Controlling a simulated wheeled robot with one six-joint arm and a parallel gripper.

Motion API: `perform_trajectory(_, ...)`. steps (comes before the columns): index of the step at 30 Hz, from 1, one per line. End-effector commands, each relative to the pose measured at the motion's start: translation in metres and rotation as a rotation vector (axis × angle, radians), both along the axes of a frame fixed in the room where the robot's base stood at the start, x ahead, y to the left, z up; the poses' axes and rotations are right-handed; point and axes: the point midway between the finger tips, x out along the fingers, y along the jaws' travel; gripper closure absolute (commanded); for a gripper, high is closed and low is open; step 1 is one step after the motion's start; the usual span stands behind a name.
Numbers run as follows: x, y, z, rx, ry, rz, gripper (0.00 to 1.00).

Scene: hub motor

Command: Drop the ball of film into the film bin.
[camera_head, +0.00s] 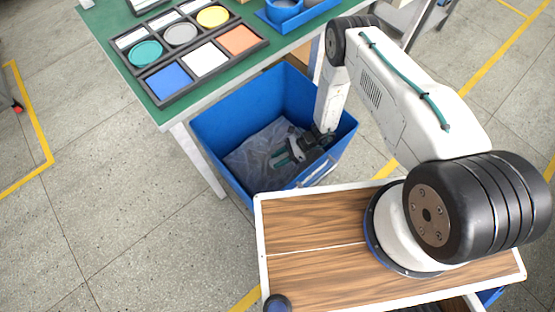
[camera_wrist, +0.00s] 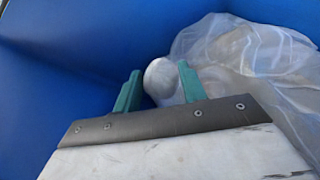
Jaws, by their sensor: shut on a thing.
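The ball of film (camera_wrist: 160,77) is a whitish, rounded lump between the two teal fingers of my gripper (camera_wrist: 156,88) in the wrist view. My gripper is shut on it. In the head view my gripper (camera_head: 281,159) reaches down inside the blue film bin (camera_head: 244,112), below its rim. I cannot make out the ball in that view. The bin's blue walls (camera_wrist: 60,75) surround my gripper in the wrist view. Clear crumpled film (camera_head: 247,158) lies in the bin; it also shows right of my fingers in the wrist view (camera_wrist: 245,50), close to the ball.
A green-topped table (camera_head: 118,55) stands at the bin's upper left, holding a dark tray (camera_head: 205,85) of coloured squares and discs. The grey floor (camera_head: 110,210) left of the bin is clear.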

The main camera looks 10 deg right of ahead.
Motion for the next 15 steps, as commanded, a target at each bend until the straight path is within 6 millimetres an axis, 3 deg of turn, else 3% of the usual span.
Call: perform_trajectory(15,0.000,0.000,-0.062,0.001,-0.001,-0.001,0.80)
